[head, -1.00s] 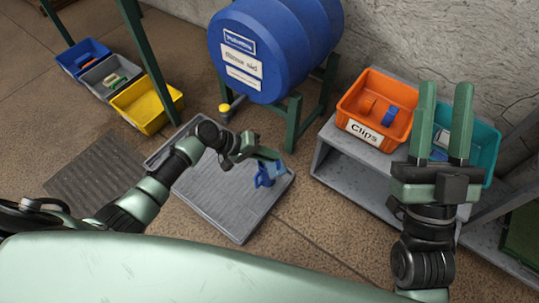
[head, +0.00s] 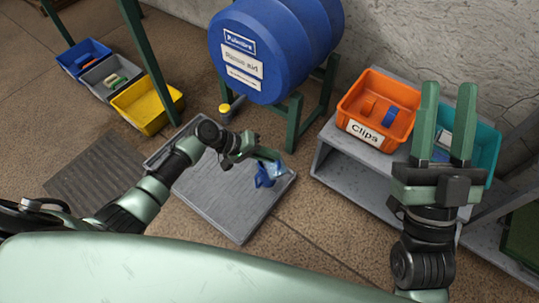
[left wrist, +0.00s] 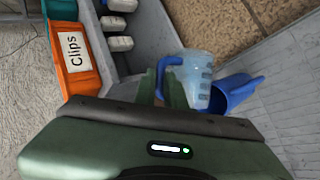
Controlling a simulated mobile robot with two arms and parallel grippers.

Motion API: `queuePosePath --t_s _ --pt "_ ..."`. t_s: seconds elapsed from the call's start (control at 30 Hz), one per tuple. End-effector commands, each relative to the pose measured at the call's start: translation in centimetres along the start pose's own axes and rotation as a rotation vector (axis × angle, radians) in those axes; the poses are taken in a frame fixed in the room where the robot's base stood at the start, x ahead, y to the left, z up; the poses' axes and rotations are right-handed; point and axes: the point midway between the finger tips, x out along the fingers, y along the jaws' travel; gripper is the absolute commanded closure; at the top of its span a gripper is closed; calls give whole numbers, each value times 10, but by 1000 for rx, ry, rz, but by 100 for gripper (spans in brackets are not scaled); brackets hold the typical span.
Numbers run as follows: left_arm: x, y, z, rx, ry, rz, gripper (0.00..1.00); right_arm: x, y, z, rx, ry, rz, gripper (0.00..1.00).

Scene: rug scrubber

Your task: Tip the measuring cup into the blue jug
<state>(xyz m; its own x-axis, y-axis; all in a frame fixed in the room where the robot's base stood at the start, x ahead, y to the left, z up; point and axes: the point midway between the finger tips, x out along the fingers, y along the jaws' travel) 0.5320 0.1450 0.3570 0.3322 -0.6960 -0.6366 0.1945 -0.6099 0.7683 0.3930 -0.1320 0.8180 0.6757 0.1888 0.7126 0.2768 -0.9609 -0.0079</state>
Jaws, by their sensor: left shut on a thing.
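My left gripper (head: 266,154) is shut on the handle of the measuring cup (left wrist: 196,80), a clear cup with blue markings and a blue handle. In the head view the cup (head: 277,169) is small and partly hidden by the gripper, so its exact tilt is unclear. The blue jug (left wrist: 238,92) is right beside the cup in the left wrist view and partly behind it. In the head view the jug (head: 264,180) is over the grey tray (head: 215,203), just below the gripper. I cannot tell whether cup and jug touch. My right gripper (head: 446,120) is open and empty.
A grey bench (head: 345,160) at right holds an orange Clips bin (head: 368,133) and a teal bin (head: 485,150), behind my right gripper. A blue drum (head: 265,50) on a green stand is behind the tray. Yellow (head: 148,120), grey and blue bins stand left.

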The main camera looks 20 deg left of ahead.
Motion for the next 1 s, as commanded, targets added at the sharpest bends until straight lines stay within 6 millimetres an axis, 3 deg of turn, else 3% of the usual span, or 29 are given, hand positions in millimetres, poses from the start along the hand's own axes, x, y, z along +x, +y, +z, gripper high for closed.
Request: queuePosePath --t_s 1.0 --pt "0 -1 -3 -21 -16 8 100 -2 -2 -17 6 88 -3 64"
